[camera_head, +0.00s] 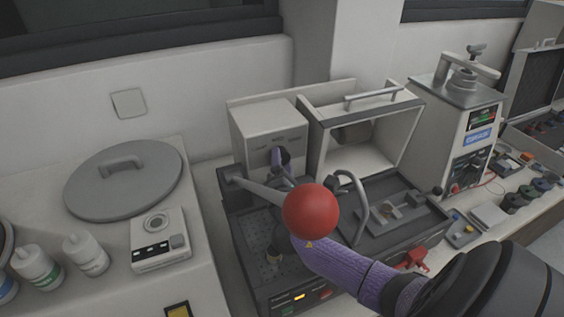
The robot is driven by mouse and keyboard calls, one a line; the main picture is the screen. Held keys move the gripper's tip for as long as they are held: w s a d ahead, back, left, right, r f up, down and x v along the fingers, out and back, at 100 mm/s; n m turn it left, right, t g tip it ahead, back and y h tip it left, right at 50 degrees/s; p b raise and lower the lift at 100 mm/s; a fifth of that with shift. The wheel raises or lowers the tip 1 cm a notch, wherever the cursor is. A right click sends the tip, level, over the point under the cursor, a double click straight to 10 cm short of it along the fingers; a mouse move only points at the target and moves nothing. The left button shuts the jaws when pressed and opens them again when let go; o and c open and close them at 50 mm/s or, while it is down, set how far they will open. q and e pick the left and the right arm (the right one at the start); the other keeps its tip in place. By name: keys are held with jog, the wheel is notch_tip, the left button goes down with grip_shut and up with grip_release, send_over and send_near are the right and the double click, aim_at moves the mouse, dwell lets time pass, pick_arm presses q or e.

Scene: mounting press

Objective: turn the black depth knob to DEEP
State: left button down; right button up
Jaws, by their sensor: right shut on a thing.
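My right arm comes in from the lower right in a purple sleeve and passes behind a red ball. My right gripper (283,158) is at the front face of the pale box (262,125) on the machine's left side. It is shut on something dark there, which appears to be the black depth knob. The gripper covers most of the knob, so its pointer and setting cannot be read. Small markings on the box face above it are too small to read. My left gripper is not in view.
The red ball (310,212) on a grey lever (258,190) stands in front of the box, close to my right arm. An open clear-sided guard (362,165) and a curved hose (357,190) are to the right. A small white device (159,240) and bottles stand left.

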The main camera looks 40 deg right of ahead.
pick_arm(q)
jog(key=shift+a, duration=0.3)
pick_arm(e)
grip_shut()
